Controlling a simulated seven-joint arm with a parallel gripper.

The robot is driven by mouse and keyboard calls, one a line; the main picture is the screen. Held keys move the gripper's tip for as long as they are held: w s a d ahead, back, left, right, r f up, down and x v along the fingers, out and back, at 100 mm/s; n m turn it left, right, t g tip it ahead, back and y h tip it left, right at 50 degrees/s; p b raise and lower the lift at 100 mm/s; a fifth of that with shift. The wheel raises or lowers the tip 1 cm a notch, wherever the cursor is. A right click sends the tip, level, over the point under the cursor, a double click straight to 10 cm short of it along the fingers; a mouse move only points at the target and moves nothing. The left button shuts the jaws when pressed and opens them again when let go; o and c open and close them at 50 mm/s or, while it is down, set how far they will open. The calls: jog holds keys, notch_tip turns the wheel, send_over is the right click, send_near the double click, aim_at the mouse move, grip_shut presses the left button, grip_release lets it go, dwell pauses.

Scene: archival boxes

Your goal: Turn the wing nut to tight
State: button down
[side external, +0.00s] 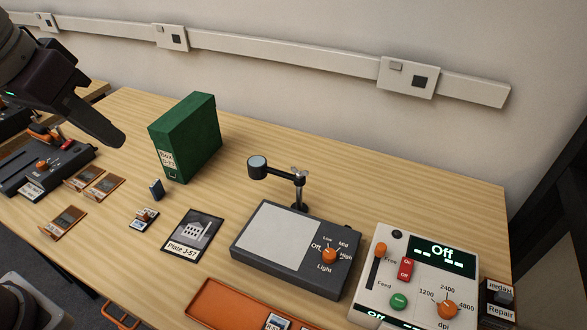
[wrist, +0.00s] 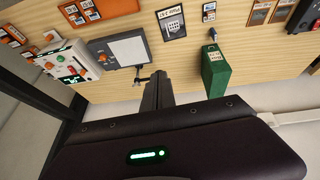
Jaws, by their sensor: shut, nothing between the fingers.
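The wing nut (side external: 299,171) is a small metal piece on top of the upright post of a lamp-like stand behind the grey light box (side external: 272,240). A short arm with a round dark head (side external: 257,168) reaches left from the post. In the wrist view the post and wing nut (wrist: 141,80) show small beside my fingers, and any tight marking is too small to see. My gripper (side external: 118,138) is shut and empty, raised at the upper left, well away from the wing nut. Its fingers (wrist: 158,82) also show in the wrist view.
A green box (side external: 190,138) stands between my gripper and the stand. A photo plate (side external: 193,232) lies left of the light box. A scanner control box (side external: 410,270), its display reading Off, is at the right. An orange tray (side external: 215,300) is in front. Bare table lies behind the stand.

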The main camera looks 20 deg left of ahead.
jog(key=w+d+f, duration=0.5)
jog(key=w+d, duration=0.2)
jog(key=w, duration=0.4)
send_near(300, 173)
jog(key=shift+g+y, duration=0.3)
jog(key=shift+y, duration=0.1)
jog(key=x, duration=0.6)
jog(key=shift+s+a+f, duration=0.2)
jog(key=shift+a+f, duration=0.1)
jog(key=shift+f, duration=0.2)
